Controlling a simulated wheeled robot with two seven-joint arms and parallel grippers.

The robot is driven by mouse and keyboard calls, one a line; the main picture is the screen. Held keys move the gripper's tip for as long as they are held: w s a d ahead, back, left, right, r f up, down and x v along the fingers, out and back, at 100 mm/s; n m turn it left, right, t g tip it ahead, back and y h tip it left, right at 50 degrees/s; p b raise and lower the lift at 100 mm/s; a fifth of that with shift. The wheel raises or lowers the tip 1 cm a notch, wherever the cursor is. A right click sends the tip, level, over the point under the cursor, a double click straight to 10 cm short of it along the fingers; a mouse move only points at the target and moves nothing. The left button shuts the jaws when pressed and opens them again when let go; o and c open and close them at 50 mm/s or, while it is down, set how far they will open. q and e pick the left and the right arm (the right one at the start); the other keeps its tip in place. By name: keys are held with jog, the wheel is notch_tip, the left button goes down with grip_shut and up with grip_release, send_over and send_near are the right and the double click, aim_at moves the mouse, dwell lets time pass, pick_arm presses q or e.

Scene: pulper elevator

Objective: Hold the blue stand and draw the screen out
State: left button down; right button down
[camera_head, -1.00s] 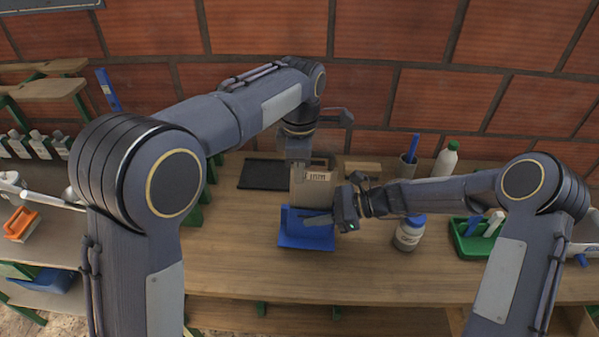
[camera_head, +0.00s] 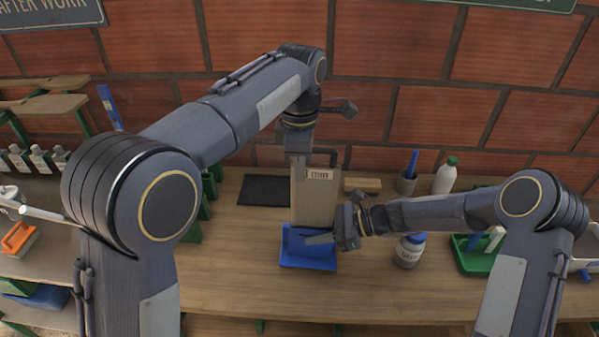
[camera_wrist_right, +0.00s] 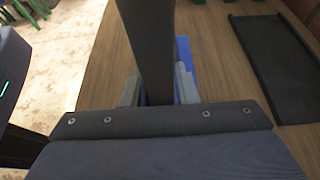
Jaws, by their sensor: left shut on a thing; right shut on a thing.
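The screen (camera_head: 318,205), a flat tan panel with a label ending in "mm" near its top, stands upright above the blue stand (camera_head: 310,258). Its lower edge is at the back of the stand, and I cannot tell whether it is still inside. My left gripper (camera_head: 298,170) is shut on the screen's upper left part, pointing down. My right gripper (camera_head: 322,238) reaches in from the right and is shut on the blue stand, which sits on the bench. In the right wrist view a strip of the stand (camera_wrist_right: 184,55) shows beside the fingers; a dark upright shape hides the middle.
A black mat (camera_head: 263,190) lies behind left on the wooden bench (camera_head: 245,275). A wooden block (camera_head: 362,185), a cup (camera_head: 407,184) and a white bottle (camera_head: 446,178) stand at the back. A labelled jar (camera_head: 409,253) and green tray (camera_head: 475,258) are right. The front is clear.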

pick_arm(q)
jog(key=shift+w+a+r, duration=0.1)
jog(key=shift+a+r, duration=0.05)
jog(key=shift+r, duration=0.2)
pick_arm(e)
jog(key=shift+r, duration=0.1)
pick_arm(q)
jog(key=shift+f, duration=0.1)
pick_arm(e)
jog(key=shift+r, duration=0.1)
jog(key=c, duration=1.1)
grip_release()
jog(key=shift+o, duration=0.2)
jog(key=shift+r, duration=0.1)
jog(key=v, duration=1.2)
